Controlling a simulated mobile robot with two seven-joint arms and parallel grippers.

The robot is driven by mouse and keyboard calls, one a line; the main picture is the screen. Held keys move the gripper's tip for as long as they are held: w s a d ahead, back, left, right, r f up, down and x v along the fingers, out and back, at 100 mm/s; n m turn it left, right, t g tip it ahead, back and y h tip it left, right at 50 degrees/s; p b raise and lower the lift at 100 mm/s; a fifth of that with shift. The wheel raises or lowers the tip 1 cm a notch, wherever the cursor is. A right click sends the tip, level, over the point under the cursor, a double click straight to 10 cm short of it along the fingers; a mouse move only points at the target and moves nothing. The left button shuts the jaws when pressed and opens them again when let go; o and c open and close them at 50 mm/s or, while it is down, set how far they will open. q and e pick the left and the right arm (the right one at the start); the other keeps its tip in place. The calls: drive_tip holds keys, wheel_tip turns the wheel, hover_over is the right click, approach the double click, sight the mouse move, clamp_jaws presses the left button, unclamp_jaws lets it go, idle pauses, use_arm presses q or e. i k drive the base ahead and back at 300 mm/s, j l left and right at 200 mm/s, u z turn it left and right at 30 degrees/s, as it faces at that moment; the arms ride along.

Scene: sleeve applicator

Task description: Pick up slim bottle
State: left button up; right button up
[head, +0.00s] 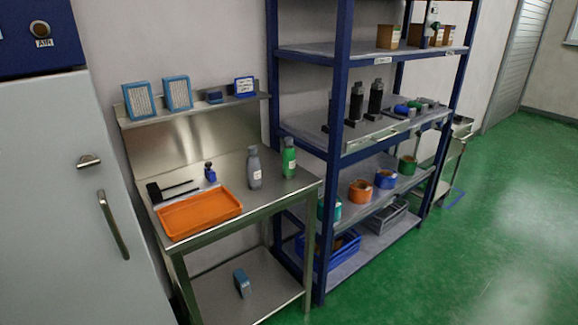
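A grey bottle (254,167) with a pale label stands upright on the steel table (215,262). A green bottle (289,157) stands upright just to its right, apart from it. A small dark blue bottle (210,173) stands further left near the back of the table. Two tall black bottles (356,101) stand on the blue rack's middle shelf. I cannot tell for sure which of these is the slim bottle. Neither of my grippers is in view.
An orange tray (199,213) fills the table's front left, with a black item (155,192) behind it. Blue boxes (139,101) sit on the ledge. The blue rack (337,160) stands close on the right; a grey cabinet (70,220) on the left. Green floor (480,240) is open at right.

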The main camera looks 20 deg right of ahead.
sight(254, 164)
drive_tip(key=l, duration=1.6)
